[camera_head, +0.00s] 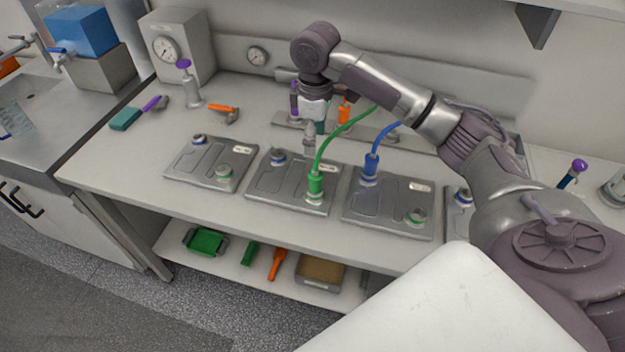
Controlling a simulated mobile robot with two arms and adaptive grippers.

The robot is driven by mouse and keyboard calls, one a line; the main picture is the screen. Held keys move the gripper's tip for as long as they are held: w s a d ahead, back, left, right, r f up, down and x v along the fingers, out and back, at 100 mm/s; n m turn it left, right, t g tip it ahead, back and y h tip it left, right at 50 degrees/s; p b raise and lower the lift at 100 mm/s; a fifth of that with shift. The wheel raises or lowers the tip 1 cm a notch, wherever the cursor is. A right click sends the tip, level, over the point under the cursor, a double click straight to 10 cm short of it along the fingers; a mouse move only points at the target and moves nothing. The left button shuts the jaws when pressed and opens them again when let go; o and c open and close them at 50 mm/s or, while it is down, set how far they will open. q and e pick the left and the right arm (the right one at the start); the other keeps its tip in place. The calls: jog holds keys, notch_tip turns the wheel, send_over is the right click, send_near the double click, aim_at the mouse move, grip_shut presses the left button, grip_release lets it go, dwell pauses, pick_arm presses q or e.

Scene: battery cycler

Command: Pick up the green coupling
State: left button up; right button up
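The green coupling (315,186) stands upright on a port at the front right of the second grey plate (268,193) from the left. A green hose (335,138) rises from its top and bends to the right. My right gripper (309,152) points down above and slightly behind the coupling, apart from it. Its fingers are small and partly merge with the things behind, so their opening is unclear. My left gripper is out of view.
A blue coupling (370,168) with a blue hose stands on the third plate (385,212). Purple-topped and orange-handled tools stand behind. A gauge box (165,50) is at the back left. The bench's front strip is clear.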

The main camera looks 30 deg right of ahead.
aim_at(316, 169)
jog(key=f, duration=0.2)
jog(key=f+p, duration=0.1)
jog(key=f, duration=0.4)
jog(key=shift+d+f+p, duration=0.15)
jog(key=shift+d+p, duration=0.15)
jog(key=shift+p, duration=0.1)
jog(key=f, duration=0.1)
jog(key=f+p, duration=0.2)
jog(key=f, duration=0.1)
jog(key=shift+s+a, duration=0.15)
jog(key=shift+a, duration=0.15)
jog(key=shift+f, duration=0.65)
grip_shut()
jog(key=shift+r, duration=0.1)
